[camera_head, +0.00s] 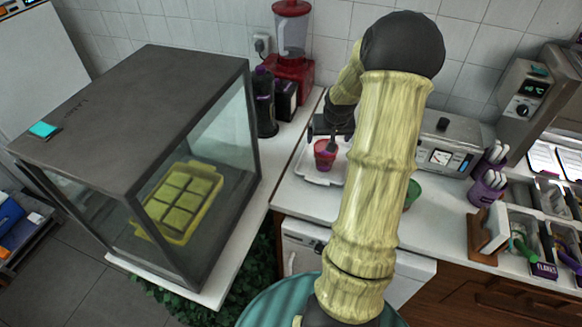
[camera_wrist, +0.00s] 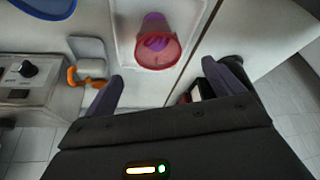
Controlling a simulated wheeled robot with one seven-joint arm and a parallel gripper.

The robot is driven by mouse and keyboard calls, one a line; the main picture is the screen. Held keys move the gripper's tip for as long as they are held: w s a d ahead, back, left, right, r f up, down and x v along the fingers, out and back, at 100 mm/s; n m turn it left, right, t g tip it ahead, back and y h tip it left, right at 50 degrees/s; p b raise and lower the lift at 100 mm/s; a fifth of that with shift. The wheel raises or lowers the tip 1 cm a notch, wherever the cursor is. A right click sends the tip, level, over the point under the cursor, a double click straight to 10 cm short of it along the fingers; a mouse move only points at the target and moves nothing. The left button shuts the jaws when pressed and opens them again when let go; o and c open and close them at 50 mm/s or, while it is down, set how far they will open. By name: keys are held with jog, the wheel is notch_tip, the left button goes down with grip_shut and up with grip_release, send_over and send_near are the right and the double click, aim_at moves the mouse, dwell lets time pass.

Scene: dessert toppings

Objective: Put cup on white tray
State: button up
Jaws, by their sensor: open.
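A red-pink cup (camera_head: 325,158) with a purple part sits on the white tray (camera_head: 307,172) on the counter. In the wrist view the cup (camera_wrist: 170,52) lies within the tray (camera_wrist: 123,35), ahead of my fingers. My gripper (camera_head: 331,136) is above and close to the cup in the head view, with the arm partly covering the tray's right side. In the wrist view my gripper (camera_wrist: 163,72) has its two dark fingers wide apart, with nothing held between them. Whether a finger touches the cup cannot be told.
A dark glass-sided case (camera_head: 150,130) stands left, holding a yellow tray. A red blender (camera_head: 291,60) and dark containers stand behind. A silver appliance (camera_head: 450,145), a green item (camera_head: 412,193) and topping bins (camera_head: 530,225) are to the right.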

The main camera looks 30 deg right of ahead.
jog(key=s+a+r+n, duration=0.1)
jog(key=s+a+r, duration=0.1)
jog(key=a, duration=0.6)
jog(key=s+a+r+n, duration=0.2)
jog(key=a, duration=0.6)
jog(key=s+a+r+n+g+y, duration=0.1)
jog(key=s+a+n+y, duration=0.1)
jog(key=s+a, duration=0.9)
jog(key=a, duration=0.2)
jog(key=shift+a+r, duration=0.3)
jog(key=shift+a, duration=0.05)
jog(key=shift+s, duration=0.1)
